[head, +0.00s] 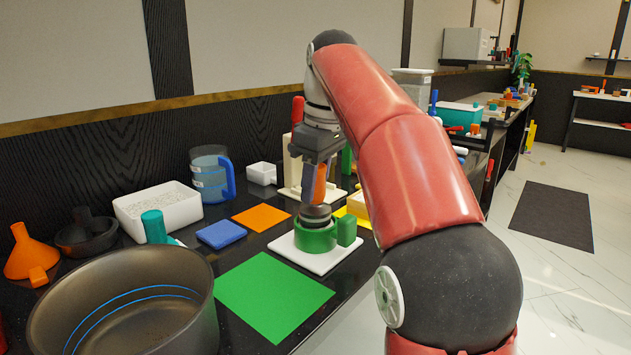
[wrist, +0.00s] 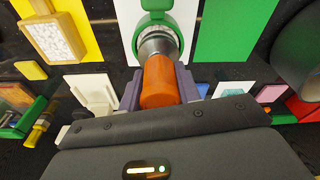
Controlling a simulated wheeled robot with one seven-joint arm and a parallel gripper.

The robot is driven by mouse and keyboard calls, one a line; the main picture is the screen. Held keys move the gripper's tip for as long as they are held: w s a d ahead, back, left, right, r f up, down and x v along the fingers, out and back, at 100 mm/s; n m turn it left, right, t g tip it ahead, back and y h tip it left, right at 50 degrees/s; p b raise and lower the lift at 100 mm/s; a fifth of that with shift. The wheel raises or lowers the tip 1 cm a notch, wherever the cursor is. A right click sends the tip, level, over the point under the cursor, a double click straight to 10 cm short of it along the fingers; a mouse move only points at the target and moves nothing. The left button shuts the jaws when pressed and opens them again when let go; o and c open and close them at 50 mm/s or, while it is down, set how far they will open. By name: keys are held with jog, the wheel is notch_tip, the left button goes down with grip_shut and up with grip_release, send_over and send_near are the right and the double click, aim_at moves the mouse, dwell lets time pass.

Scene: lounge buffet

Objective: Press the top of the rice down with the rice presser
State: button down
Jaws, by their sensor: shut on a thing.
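My gripper (head: 317,180) points down and is shut on the orange handle of the rice presser (head: 320,186). The wrist view shows the presser (wrist: 160,82) upright between my two fingers. Its round grey metal foot (head: 316,213) is at the top opening of the green ring mould (head: 312,240). The mould, which has a green block at its side, stands on a white board (head: 318,263). In the wrist view the mould (wrist: 178,25) surrounds the foot, with a thin pale speckled band, perhaps rice, beside it. The foot hides most of the mould's inside; I cannot tell whether it touches rice.
A green mat (head: 273,298) lies in front, with a large dark pot (head: 135,310) to its left. A white tub of rice (head: 158,208), a blue-handled jug (head: 211,175), a blue block (head: 221,234) and an orange mat (head: 261,217) lie behind left.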

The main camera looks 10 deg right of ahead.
jog(key=shift+f+b, duration=0.45)
jog(key=shift+f, duration=0.25)
dwell(1.2)
